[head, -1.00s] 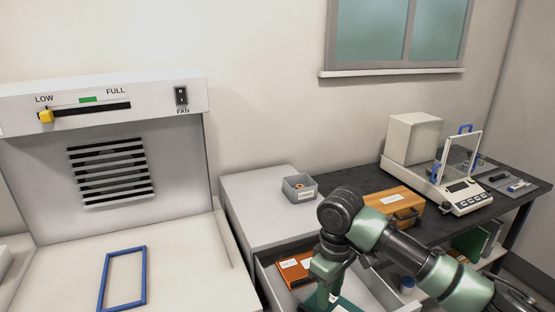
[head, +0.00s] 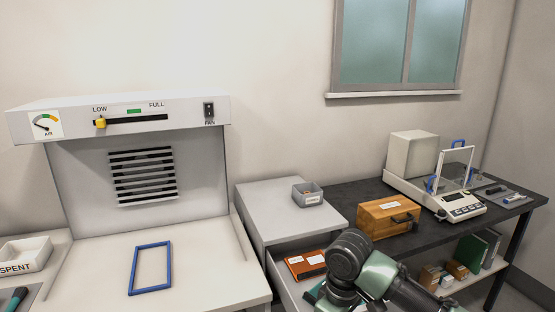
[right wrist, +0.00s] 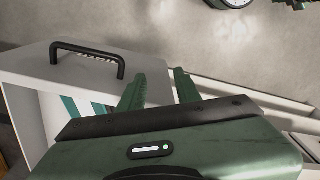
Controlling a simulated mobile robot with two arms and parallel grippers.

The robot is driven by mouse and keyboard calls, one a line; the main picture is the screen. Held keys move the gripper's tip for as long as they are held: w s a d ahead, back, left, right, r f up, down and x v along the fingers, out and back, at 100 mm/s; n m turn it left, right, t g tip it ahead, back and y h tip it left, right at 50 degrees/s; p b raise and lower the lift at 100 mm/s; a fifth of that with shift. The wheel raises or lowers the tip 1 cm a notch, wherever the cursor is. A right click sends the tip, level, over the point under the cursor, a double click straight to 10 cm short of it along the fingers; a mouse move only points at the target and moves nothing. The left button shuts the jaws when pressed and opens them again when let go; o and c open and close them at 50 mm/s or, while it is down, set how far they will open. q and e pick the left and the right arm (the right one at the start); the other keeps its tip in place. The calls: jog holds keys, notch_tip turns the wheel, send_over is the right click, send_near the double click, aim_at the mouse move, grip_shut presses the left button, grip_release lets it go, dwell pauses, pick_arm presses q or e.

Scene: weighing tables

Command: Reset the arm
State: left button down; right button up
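My right arm (head: 372,270) reaches in from the bottom right of the head view, in front of the open drawer (head: 283,289). Its gripper is hidden or out of frame there. In the right wrist view my right gripper (right wrist: 159,84) has its two green fingers apart with nothing seen between them. The drawer's front with a black handle (right wrist: 88,56) is beside the fingers in that view. My left gripper is not in view.
A wooden box (head: 388,217) and a balance (head: 455,203) stand on the dark table (head: 345,194). A hood (head: 120,120) with a blue frame (head: 150,268) and a SPENT tray (head: 22,254) are left.

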jog(key=s+a+f+m+t+y, duration=0.1)
jog(key=s+a+f+y, duration=0.15)
jog(key=s+f, duration=0.3)
jog(key=s+a+f+y, duration=0.1)
jog(key=s+a+f, duration=0.3)
jog(key=s, duration=0.2)
jog(key=s+d+f+m+t+h, duration=0.1)
jog(key=s+d+f+m+h, duration=0.15)
jog(key=s+d, duration=0.55)
jog(key=s+d+f+m+t+h, duration=0.1)
jog(key=s+d+m, duration=0.2)
jog(key=s+d, duration=0.4)
notch_tip(320, 180, down, 26)
jog(key=s+g, duration=0.1)
jog(key=s, duration=0.1)
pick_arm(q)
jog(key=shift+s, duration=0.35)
pick_arm(e)
jog(key=s+d+f+g, duration=0.1)
jog(key=s+d+f, duration=0.2)
jog(key=s+f, duration=1.2)
jog(key=shift+s+f, duration=0.25)
jog(key=shift+s, duration=0.45)
